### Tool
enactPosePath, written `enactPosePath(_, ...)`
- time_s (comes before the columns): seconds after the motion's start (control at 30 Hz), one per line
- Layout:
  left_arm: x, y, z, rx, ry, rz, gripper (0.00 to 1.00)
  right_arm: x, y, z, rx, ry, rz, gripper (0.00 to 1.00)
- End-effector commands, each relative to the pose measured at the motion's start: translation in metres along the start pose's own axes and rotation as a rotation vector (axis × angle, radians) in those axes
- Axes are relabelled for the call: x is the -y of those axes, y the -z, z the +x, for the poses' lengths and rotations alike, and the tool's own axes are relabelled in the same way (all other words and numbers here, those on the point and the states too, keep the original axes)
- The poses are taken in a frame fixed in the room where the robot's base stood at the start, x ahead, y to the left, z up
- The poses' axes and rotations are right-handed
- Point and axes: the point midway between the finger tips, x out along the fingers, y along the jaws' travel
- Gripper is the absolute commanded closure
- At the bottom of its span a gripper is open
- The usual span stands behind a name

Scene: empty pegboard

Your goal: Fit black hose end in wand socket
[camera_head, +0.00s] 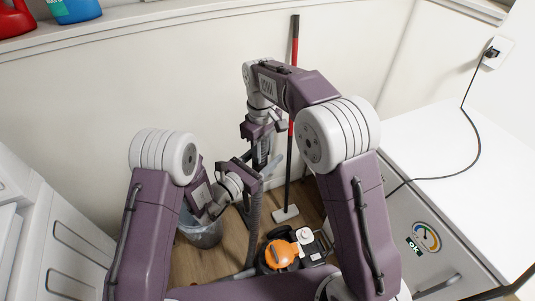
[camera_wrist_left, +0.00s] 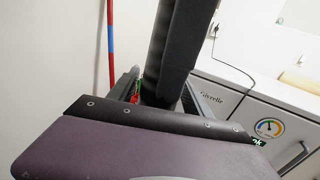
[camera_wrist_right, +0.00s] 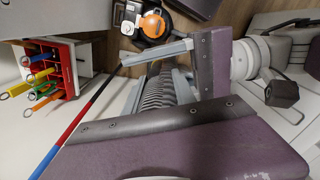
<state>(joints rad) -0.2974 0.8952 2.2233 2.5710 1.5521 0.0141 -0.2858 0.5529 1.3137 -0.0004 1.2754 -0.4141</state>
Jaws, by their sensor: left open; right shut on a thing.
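My right gripper (camera_head: 262,135) is shut on the dark ribbed hose (camera_head: 254,212), high in front of the wall. The hose also shows between its fingers in the right wrist view (camera_wrist_right: 160,92). My left gripper (camera_head: 250,182) is open below it, close beside the hose. In the left wrist view a black straight piece (camera_wrist_left: 172,50) stands between the left fingers; I cannot tell whether it is the hose end or the wand. The left gripper also shows in the right wrist view (camera_wrist_right: 190,55). I cannot make out the wand socket.
An orange and black vacuum (camera_head: 282,253) stands on the wooden floor. A red and black pole (camera_head: 292,80) leans on the wall behind my grippers. A bucket (camera_head: 203,232) stands left. A white-topped cabinet (camera_head: 450,170) with a black cord is right; drawers (camera_head: 75,240) are left.

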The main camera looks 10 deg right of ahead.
Motion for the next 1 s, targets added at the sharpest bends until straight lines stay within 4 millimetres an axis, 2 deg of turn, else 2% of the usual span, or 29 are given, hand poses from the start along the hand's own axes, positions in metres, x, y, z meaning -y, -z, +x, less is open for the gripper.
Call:
enactPosePath(0.1, 0.0003, 0.0000, 0.0070, 0.000, 0.001, 0.000, 0.42, 0.0000, 0.0000, -0.0001, 0.000, 0.000, 0.000, 1.00)
enactPosePath(0.37, 0.0002, 0.0002, 0.0080, -0.001, 0.000, -0.001, 0.42, 0.0000, 0.0001, -0.0001, 0.000, 0.000, 0.000, 1.00)
enactPosePath(0.57, 0.0001, 0.0002, 0.0078, -0.001, 0.000, 0.000, 0.98, 0.0000, 0.0000, -0.0001, 0.000, 0.000, 0.000, 1.00)
enactPosePath(0.6, 0.0001, 0.0002, 0.0078, -0.001, 0.000, 0.000, 1.00, 0.0000, 0.0000, -0.0001, 0.000, 0.000, 0.000, 1.00)
enactPosePath(0.63, 0.0000, 0.0000, 0.0078, -0.001, 0.000, 0.000, 1.00, 0.0000, 0.0000, -0.0001, 0.000, 0.000, 0.000, 0.63)
enactPosePath(0.7, 0.0000, 0.0000, 0.0078, -0.001, 0.000, 0.000, 1.00, -0.0001, 0.0000, -0.0001, 0.000, 0.000, 0.000, 0.43)
enactPosePath(1.0, 0.0001, 0.0000, 0.0077, -0.001, 0.000, 0.000, 1.00, 0.0000, 0.0000, -0.0004, 0.000, 0.000, 0.000, 0.43)
